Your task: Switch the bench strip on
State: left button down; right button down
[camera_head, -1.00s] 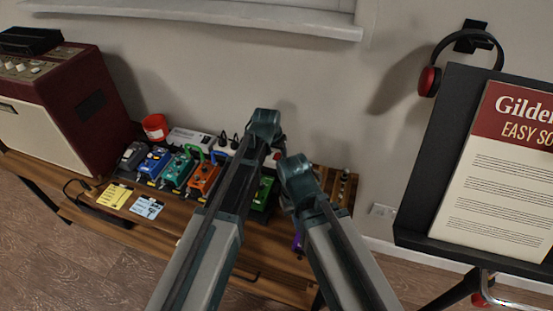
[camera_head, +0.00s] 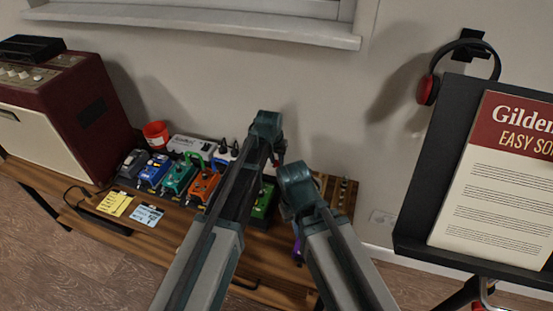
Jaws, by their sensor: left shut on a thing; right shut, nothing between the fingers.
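The bench strip (camera_head: 223,157) is a pale power strip with black plugs at the back of the wooden bench. My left arm covers much of it, and a small red spot (camera_head: 279,162) shows just right of that arm; I cannot tell whether it is the switch. My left gripper (camera_head: 266,125) is at the strip, its fingertips hidden behind its own wrist. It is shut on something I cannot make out. My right gripper (camera_head: 297,176) is shut and empty, lower and to the right, over the bench's right part. Its fingertips are hidden too.
Several coloured pedals, such as an orange one (camera_head: 205,186), stand left of my arms. A red cup (camera_head: 156,134), a grey box (camera_head: 186,144) and a maroon amplifier (camera_head: 85,115) are farther left. A music stand (camera_head: 417,165) rises at right. Yellow and blue cards lie in front.

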aim_at(277, 165)
pick_arm(q)
jog(key=shift+w+d+r+g+y, duration=0.2)
jog(key=shift+w+g+y, duration=0.1)
jog(key=shift+w+g, duration=0.4)
pick_arm(e)
jog(key=shift+r, duration=0.55)
pick_arm(q)
jog(key=shift+s+f+g+p, duration=0.15)
jog(key=shift+s+g+p, duration=0.15)
jog(key=shift+g, duration=0.4)
jog(key=c, duration=0.7)
grip_release()
jog(key=r+p, duration=0.9)
jog(key=s+r+p, duration=0.1)
jog(key=r+p, duration=0.3)
jog(key=r, duration=0.1)
jog(key=shift+a+p, duration=0.2)
jog(key=shift+p, duration=0.2)
pick_arm(e)
notch_tip(277, 165, up, 14)
pick_arm(q)
jog(key=shift+f, duration=0.1)
pick_arm(e)
jog(key=shift+f, duration=0.1)
